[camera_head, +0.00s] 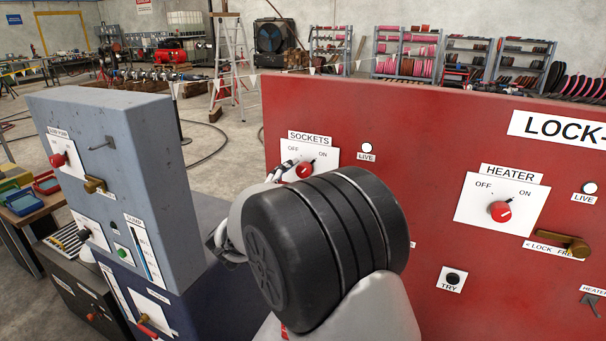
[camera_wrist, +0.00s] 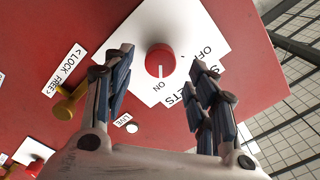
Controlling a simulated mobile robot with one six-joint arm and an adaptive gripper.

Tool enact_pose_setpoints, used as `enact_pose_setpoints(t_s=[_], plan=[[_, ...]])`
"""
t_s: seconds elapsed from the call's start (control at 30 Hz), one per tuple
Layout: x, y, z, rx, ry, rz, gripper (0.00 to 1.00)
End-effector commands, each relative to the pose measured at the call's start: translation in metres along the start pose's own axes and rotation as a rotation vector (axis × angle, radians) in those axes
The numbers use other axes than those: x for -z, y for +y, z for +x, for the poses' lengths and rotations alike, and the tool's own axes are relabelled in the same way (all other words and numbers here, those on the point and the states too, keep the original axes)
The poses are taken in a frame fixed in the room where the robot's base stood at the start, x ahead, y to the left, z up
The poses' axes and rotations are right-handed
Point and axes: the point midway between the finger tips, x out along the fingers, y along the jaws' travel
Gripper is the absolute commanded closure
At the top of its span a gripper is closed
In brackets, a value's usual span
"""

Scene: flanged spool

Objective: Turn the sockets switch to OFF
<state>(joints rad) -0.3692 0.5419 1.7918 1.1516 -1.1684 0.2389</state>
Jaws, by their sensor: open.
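The sockets switch (camera_head: 304,170) is a round red knob on a white plate marked OFF and ON, on the red panel. It also shows in the wrist view (camera_wrist: 160,61), where its white mark points toward ON. My gripper (camera_wrist: 163,63) is open, its two fingers either side of the knob in that view, with nothing held. I cannot tell whether the fingertips reach the knob's depth. In the head view my arm hides part of the panel below the switch, and only a little of the gripper shows beside the plate.
A white LIVE lamp (camera_head: 367,147) sits right of the sockets plate. The heater switch (camera_head: 500,211) and a brass lock lever (camera_head: 563,244) are farther right. In the wrist view a brass lever (camera_wrist: 66,104) stands out near the left finger. A grey control box (camera_head: 120,180) stands left.

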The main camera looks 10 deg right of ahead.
Motion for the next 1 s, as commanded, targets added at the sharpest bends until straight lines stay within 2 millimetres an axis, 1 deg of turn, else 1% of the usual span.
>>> enact_pose_setpoints(t_s=[0.03, 0.1, 0.2, 0.33, 0.47, 0.7, 1.0], plan=[[0.0, 0.002, 0.011, -0.002, 0.003, 0.002, 0.48], [0.0, 0.002, 0.024, -0.001, 0.003, 0.001, 0.48], [0.0, 0.001, 0.038, -0.001, 0.002, 0.001, 0.48], [-0.001, 0.0, 0.049, -0.001, 0.0, 0.001, 0.48], [0.0, 0.0, 0.053, 0.0, 0.0, 0.001, 0.48], [0.0, 0.0, 0.053, 0.0, 0.0, 0.0, 0.48], [0.0, 0.0, 0.053, 0.0, -0.001, 0.001, 0.69]])
